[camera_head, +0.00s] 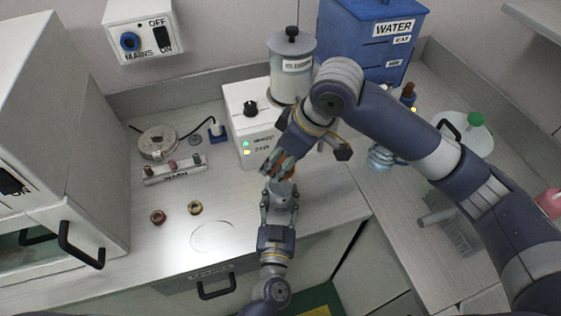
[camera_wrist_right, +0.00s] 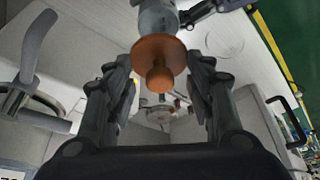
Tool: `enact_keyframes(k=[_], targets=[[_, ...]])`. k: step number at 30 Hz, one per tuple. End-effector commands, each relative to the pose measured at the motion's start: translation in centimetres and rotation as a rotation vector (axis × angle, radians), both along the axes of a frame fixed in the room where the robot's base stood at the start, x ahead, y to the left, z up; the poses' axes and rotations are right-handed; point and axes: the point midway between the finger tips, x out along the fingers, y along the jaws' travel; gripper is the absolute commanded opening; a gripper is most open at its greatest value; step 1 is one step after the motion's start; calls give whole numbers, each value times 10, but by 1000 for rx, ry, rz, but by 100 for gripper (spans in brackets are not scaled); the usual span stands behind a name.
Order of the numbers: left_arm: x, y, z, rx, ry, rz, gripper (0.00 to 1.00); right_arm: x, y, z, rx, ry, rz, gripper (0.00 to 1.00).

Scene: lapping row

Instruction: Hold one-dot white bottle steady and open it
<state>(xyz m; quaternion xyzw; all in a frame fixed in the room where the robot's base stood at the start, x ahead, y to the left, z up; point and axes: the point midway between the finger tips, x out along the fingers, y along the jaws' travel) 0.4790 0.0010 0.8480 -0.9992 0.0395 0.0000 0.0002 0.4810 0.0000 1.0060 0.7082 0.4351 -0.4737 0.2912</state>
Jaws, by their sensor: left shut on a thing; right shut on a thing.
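A pale grey-white bottle (camera_head: 283,188) stands upright near the bench's front edge, mostly hidden by my grippers. My left gripper (camera_head: 280,198) reaches up from the bottom and is shut around its body. My right gripper (camera_head: 283,168) comes down from the upper right, over the bottle's top. In the right wrist view, an orange-brown cap (camera_wrist_right: 157,62) with a round flange and knob sits between the right fingers, in line with the bottle body (camera_wrist_right: 158,18). The right gripper (camera_wrist_right: 158,80) is shut on this cap. I cannot make out any dot mark.
A white control box (camera_head: 250,115) stands behind the bottle, with a lidded canister (camera_head: 291,70) and a blue water tank (camera_head: 370,40) nearby. Two small brown caps (camera_head: 158,217) (camera_head: 195,208) lie at left, near a labelled rack (camera_head: 174,170). The front-left bench is mostly clear.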

Motion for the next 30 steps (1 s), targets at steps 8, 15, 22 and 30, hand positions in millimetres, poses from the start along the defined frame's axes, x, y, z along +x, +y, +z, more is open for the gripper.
enact_keyframes(k=[8, 15, 22, 30], targets=[[0, 0, 0, 0, 0, 0, 68, 0, 0, 0, 0, 1, 0, 20], [0, 0, 0, 0, 0, 0, 68, 0, 0, 0, 1, 0, 0, 20], [-24, 2, -1, 0, 3, -1, 68, 0, 0, 0, 1, 0, 0, 20], [-81, 6, -1, 1, 4, -1, 68, 0, 0, 0, 1, 0, 0, 20]])
